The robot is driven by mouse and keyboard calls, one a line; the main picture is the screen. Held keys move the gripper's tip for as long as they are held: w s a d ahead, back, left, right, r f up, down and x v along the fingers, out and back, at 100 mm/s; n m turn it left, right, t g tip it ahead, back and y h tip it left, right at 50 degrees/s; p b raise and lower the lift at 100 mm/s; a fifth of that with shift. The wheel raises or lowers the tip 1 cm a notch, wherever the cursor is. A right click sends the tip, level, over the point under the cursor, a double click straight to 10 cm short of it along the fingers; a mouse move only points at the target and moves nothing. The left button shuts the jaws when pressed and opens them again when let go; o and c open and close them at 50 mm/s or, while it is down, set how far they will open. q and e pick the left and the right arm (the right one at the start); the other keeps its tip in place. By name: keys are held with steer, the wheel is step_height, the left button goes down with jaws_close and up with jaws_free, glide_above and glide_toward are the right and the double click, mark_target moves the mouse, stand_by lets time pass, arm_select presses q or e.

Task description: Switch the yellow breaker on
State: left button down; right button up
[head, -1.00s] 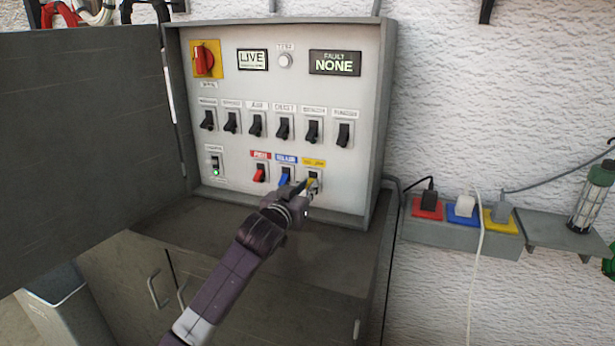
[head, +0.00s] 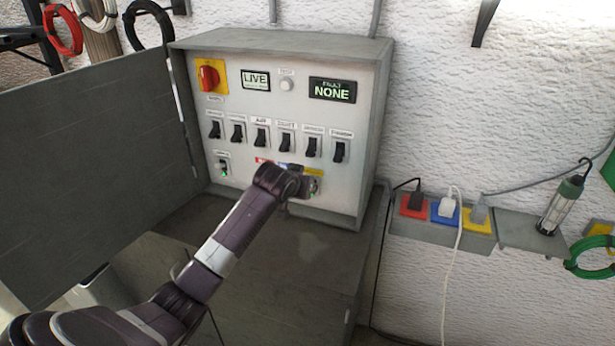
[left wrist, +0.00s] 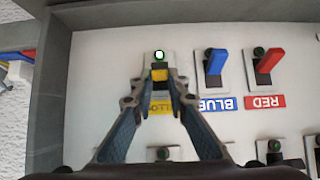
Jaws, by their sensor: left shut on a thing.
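The yellow breaker (left wrist: 160,76) sits between the fingertips of my left gripper (left wrist: 159,80) in the left wrist view, which shows the panel upside down. The gripper is shut on its lever. A small lamp (left wrist: 159,55) beside the lever glows bright green. The lever lies toward its yellow label (left wrist: 160,106), unlike the blue breaker (left wrist: 216,61) and red breaker (left wrist: 268,60), which point away from theirs and have dim lamps. In the head view my left gripper (head: 311,188) is at the panel's lower right and hides most of these breakers. My right gripper is out of view.
The grey panel box (head: 376,120) has an open door (head: 90,180) at the left. Several black breakers (head: 286,143) stand in a row above. Displays read LIVE (head: 255,80) and FAULT NONE (head: 332,90). Plugs and a lamp (head: 562,205) sit on shelves at the right.

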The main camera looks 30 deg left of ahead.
arm_select(q)
steer(key=shift+w+r+g+p, duration=0.2)
steer(key=shift+r+g+p, duration=0.1)
steer(key=shift+r+g, duration=0.15)
steer(key=shift+w+a+g, duration=0.1)
steer(key=shift+g, duration=0.55)
steer(key=shift+h, duration=0.3)
steer(key=c, duration=1.9)
jaws_free()
steer(key=v, duration=1.2)
steer(key=shift+w+r, duration=0.1)
steer(key=shift+w, duration=0.1)
